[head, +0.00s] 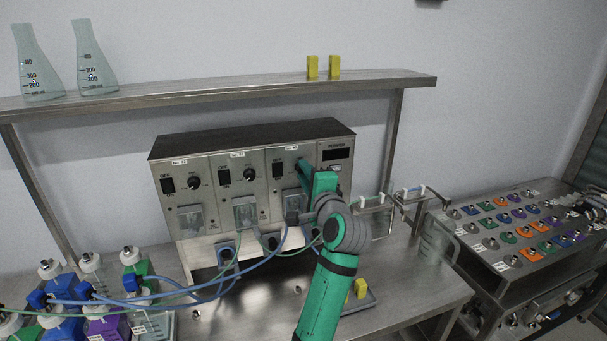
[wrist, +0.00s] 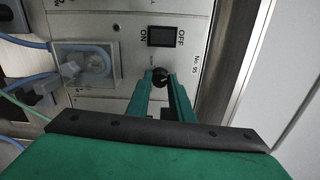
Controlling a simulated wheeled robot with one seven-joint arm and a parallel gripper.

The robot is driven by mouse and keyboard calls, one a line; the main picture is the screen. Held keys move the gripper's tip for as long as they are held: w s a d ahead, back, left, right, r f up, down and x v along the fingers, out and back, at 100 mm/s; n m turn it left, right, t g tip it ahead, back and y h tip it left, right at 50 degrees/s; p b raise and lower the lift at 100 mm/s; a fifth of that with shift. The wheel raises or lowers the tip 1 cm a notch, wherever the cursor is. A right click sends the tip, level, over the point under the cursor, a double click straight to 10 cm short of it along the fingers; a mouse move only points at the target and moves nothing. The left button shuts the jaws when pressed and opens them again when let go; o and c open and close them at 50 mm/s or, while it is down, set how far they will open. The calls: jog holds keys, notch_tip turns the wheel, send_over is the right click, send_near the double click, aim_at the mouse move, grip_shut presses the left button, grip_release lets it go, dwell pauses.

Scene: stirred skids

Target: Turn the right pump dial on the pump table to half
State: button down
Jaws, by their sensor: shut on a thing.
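The pump unit (head: 222,207) is a metal box with three panels, standing on the pump table (head: 420,290). Each panel has a black switch, a dial and a clear pump head. The right pump dial (wrist: 160,76) is a small black knob beside the OFF/ON switch (wrist: 166,37) in the wrist view. My gripper (wrist: 161,82) is shut on this dial, one green finger on each side. In the head view my gripper (head: 303,165) hides the right dial. The dial's pointer and scale are mostly hidden, so its setting cannot be read. The middle dial (head: 250,174) and left dial (head: 195,183) are free.
Blue and green tubes (head: 225,280) run from the pumps to bottles (head: 100,310) at the left. A shelf (head: 230,90) with flasks stands above. Yellow blocks (head: 360,288) lie in a tray by my arm. A beaker (head: 437,240) stands at the table's right.

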jog(key=m, duration=0.4)
jog(key=shift+m, duration=0.3)
dwell(0.3)
jog(key=c, duration=1.6)
grip_release()
jog(key=shift+o, duration=0.2)
jog(key=v, duration=1)
jog(key=shift+s+d, duration=0.15)
jog(key=shift+s, duration=0.25)
